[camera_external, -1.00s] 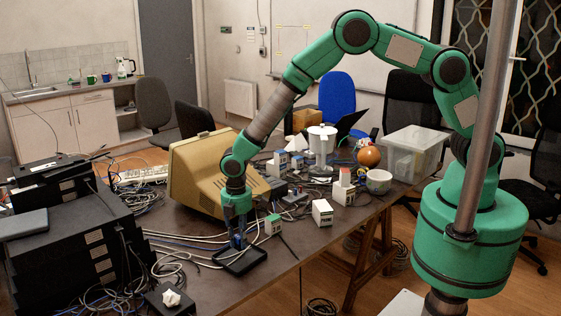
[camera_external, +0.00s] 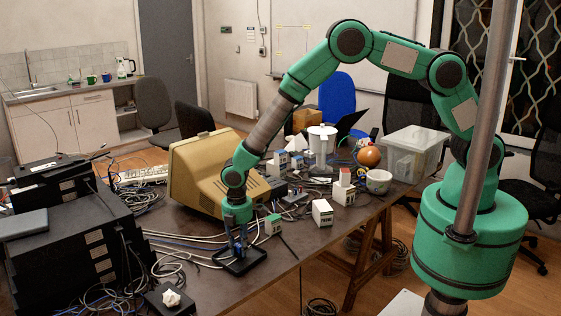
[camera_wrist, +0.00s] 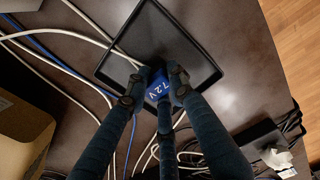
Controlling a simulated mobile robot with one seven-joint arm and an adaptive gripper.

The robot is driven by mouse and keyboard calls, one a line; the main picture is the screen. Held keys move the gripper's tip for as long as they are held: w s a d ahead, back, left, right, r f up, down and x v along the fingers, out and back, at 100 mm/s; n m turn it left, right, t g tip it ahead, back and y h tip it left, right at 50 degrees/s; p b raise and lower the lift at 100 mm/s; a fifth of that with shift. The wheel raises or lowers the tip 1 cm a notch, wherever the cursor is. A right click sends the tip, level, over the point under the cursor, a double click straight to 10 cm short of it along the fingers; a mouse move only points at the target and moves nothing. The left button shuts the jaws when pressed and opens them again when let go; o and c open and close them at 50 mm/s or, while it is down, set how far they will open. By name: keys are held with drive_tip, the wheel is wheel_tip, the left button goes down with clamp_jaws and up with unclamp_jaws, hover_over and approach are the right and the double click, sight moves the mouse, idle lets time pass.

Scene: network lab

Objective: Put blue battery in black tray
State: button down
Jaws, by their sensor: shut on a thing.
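The blue battery (camera_wrist: 158,86), marked "72V", is held between the fingers of my gripper (camera_wrist: 152,82) in the wrist view. The black tray (camera_wrist: 184,42) lies on the table, and the battery is over its near edge area in that view. In the external view my gripper (camera_external: 238,246) points down at the black tray (camera_external: 252,264), with its fingers at the tray. The battery is mostly hidden there by the fingers. I cannot tell whether the battery touches the tray floor.
Cables (camera_external: 190,240) run along the table to the tray's left. A beige monitor (camera_external: 198,170) stands behind my gripper. A small white box (camera_external: 322,212) stands to the right. A black box with a crumpled white thing (camera_external: 171,298) sits at the front left. The table's front edge is close to the tray.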

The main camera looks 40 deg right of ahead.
sight(240, 245)
drive_tip(key=shift+f, duration=0.15)
drive_tip(key=c, duration=1.5)
unclamp_jaws()
wheel_tip(240, 245, up, 12)
drive_tip(key=shift+r+p, duration=0.15)
drive_tip(key=shift+p, duration=0.55)
drive_tip(key=shift+r, duration=0.1)
